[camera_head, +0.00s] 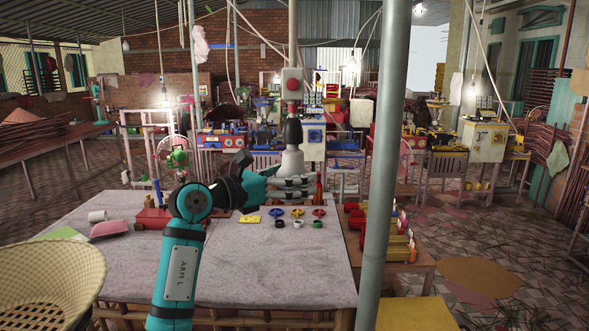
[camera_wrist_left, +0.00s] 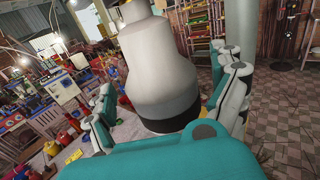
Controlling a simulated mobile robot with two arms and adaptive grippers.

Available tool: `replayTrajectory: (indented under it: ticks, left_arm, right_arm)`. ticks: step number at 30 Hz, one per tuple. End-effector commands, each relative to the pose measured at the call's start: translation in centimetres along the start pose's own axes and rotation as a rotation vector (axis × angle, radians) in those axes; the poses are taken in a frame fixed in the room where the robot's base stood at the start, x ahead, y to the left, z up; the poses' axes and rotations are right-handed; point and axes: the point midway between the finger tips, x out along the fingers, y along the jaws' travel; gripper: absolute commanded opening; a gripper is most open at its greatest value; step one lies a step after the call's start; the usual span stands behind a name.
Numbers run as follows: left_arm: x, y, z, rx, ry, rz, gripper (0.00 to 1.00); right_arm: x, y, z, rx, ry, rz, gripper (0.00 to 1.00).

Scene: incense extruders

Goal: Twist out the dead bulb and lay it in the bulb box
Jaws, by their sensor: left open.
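The pale grey-white bulb (camera_head: 292,163) hangs upright below a black socket (camera_head: 292,131), on a vertical pole over the table. My left gripper (camera_head: 293,184) is open, its grey fingers level with the bulb's lower part. In the left wrist view the bulb (camera_wrist_left: 155,65) fills the middle, with a dark band at its near end. Fingers of the left gripper (camera_wrist_left: 168,105) stand on both sides of it; whether they touch it I cannot tell. I cannot pick out the bulb box for certain. My right gripper is not in view.
A grey post (camera_head: 385,170) stands right of the arm. A woven basket (camera_head: 45,285) is at front left.

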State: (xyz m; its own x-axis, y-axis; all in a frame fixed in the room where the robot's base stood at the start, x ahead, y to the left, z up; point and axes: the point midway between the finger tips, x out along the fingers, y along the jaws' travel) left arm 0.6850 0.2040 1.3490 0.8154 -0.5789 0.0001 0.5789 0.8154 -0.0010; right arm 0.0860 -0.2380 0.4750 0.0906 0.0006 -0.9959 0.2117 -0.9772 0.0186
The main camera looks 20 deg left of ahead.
Motion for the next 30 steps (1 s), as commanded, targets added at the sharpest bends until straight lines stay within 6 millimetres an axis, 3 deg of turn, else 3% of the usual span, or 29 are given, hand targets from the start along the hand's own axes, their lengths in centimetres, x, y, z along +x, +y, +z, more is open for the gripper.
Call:
replayTrajectory:
  ticks: [4,13,27,30]
  left_arm:
    - [0.95,-0.06,0.0,0.0,0.001,-0.001,0.94]
    - [1.11,-0.07,-0.08,0.001,0.001,-0.001,0.94]
    - [1.07,-0.05,-0.06,0.001,0.001,-0.001,0.33]
    - [1.07,-0.05,-0.06,0.001,0.001,-0.001,0.33]
  right_arm:
    - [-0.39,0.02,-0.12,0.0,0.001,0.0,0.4]
    - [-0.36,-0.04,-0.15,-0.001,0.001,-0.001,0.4]
    - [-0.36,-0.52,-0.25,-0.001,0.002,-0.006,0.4]
    - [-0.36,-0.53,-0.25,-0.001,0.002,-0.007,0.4]
